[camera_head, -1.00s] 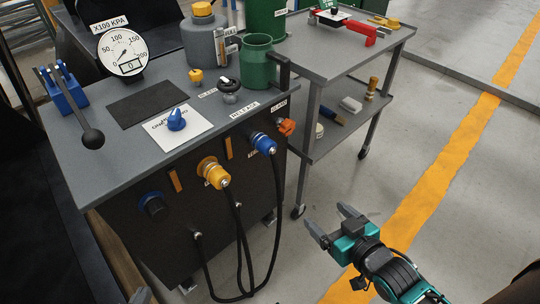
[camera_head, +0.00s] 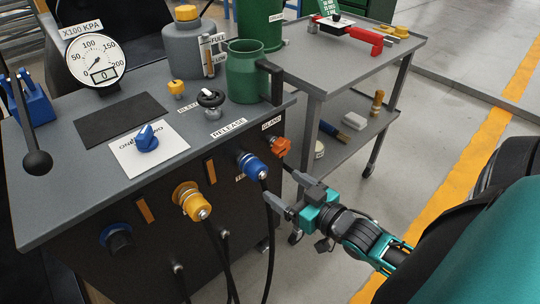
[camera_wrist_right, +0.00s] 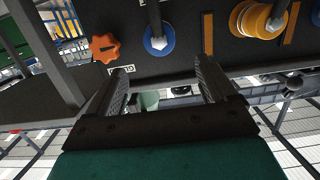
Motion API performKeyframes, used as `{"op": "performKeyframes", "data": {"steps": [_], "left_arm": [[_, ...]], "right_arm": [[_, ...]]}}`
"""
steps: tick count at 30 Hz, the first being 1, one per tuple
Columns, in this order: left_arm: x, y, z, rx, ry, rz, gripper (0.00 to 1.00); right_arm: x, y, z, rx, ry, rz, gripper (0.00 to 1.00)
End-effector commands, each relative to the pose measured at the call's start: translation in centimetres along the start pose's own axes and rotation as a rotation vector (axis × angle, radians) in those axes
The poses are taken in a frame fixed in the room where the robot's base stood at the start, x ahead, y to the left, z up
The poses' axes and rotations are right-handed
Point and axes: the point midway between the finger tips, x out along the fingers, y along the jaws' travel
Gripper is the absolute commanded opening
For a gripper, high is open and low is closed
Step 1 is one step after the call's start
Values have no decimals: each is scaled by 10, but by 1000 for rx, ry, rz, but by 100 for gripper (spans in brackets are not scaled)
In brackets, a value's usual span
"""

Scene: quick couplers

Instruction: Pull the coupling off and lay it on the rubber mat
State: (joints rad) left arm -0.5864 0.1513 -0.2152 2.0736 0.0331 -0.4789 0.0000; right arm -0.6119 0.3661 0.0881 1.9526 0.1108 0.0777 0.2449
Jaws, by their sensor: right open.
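A blue coupling (camera_head: 253,167) sits on the dark front panel with a black hose hanging from it. A yellow coupling (camera_head: 192,202) with its own hose sits to its left. The rubber mat (camera_head: 122,117) is a bare black rectangle on the bench top. My right gripper (camera_head: 283,187) is open and empty, just right of and below the blue coupling. In the right wrist view, the open fingers (camera_wrist_right: 162,72) point at the panel, with the blue coupling (camera_wrist_right: 158,42) beyond the gap between them, apart from both. My left gripper is not in view.
An orange gland knob (camera_head: 280,146) sits close right of the blue coupling. A green mug (camera_head: 247,72), bleed valve (camera_head: 211,100), gauge (camera_head: 97,61) and ball-ended lever (camera_head: 37,160) stand on the bench. A grey cart (camera_head: 345,62) stands to the right.

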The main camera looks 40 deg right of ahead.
Motion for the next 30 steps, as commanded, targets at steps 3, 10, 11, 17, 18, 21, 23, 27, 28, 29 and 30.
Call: {"op": "performKeyframes", "data": {"steps": [3,10,11,17,18,21,23,27,28,29,30], "left_arm": [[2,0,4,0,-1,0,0],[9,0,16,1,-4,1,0],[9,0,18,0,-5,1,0],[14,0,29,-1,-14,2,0],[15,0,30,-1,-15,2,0],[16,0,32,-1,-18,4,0],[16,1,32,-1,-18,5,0],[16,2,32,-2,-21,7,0],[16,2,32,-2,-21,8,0],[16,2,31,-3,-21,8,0],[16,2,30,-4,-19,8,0]], "right_arm": [[14,0,1,0,3,-1,85],[55,0,1,-1,3,-1,85],[60,0,1,-1,4,-1,85],[94,0,1,-1,2,0,85],[100,0,1,-1,2,-1,85],[112,-1,1,-1,1,-1,85],[117,0,1,-1,0,0,85],[123,-1,1,-1,-1,-1,85],[124,-1,0,-1,-1,-1,85],[125,-1,0,-1,-1,-1,85],[125,-1,0,-1,-1,-1,85]]}}
